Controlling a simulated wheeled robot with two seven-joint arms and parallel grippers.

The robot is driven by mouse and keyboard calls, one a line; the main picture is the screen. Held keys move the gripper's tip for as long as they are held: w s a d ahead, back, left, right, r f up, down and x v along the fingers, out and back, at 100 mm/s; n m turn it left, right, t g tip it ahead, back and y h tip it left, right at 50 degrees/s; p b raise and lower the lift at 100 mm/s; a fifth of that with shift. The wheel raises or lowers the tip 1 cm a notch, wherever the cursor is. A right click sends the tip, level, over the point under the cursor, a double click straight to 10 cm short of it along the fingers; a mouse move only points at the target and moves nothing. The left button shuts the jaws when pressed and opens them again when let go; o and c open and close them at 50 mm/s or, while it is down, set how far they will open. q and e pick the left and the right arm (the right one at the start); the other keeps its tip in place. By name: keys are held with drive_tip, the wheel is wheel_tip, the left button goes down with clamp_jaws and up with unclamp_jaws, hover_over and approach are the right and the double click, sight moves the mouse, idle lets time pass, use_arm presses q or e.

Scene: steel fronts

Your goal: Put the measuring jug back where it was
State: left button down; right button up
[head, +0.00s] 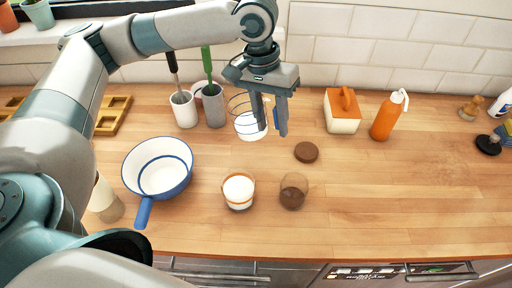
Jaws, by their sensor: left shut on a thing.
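The measuring jug (250,127) looks clear, with thin ring lines around its wall, white at the bottom and a blue handle. It is in the head view, towards the back of the counter. My left gripper (270,122) points down at the jug's right side, shut on it around the blue handle. The fingers hide part of the jug's right side. I cannot tell whether its base touches the counter. My right gripper is not in view.
Two utensil pots (184,109) stand left of the jug. A blue-rimmed pan (160,177), a glass with white contents (238,193), a glass with brown contents (292,194) and a brown disc (306,152) are nearer. An orange bottle (385,118) stands right. The front right counter is clear.

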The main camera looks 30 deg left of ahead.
use_arm(q)
drive_tip(key=m, duration=0.1)
drive_tip(key=d+m, duration=0.1)
drive_tip(key=w+m, duration=0.1)
drive_tip(key=shift+d+f+y+b, duration=0.3)
drive_tip(key=shift+d, duration=0.1)
drive_tip(key=w+d+f+m+y+b, duration=0.1)
drive_tip(key=d+m, duration=0.4)
drive_tip(key=m, duration=0.4)
drive_tip(key=shift+w+d+m, duration=0.3)
drive_tip(key=shift+w+d, duration=0.05)
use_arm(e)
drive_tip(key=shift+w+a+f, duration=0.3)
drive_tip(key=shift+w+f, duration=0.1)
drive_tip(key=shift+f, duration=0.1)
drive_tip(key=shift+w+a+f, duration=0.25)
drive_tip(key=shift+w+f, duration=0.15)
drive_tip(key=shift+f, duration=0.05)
use_arm(q)
drive_tip(key=shift+f, duration=0.1)
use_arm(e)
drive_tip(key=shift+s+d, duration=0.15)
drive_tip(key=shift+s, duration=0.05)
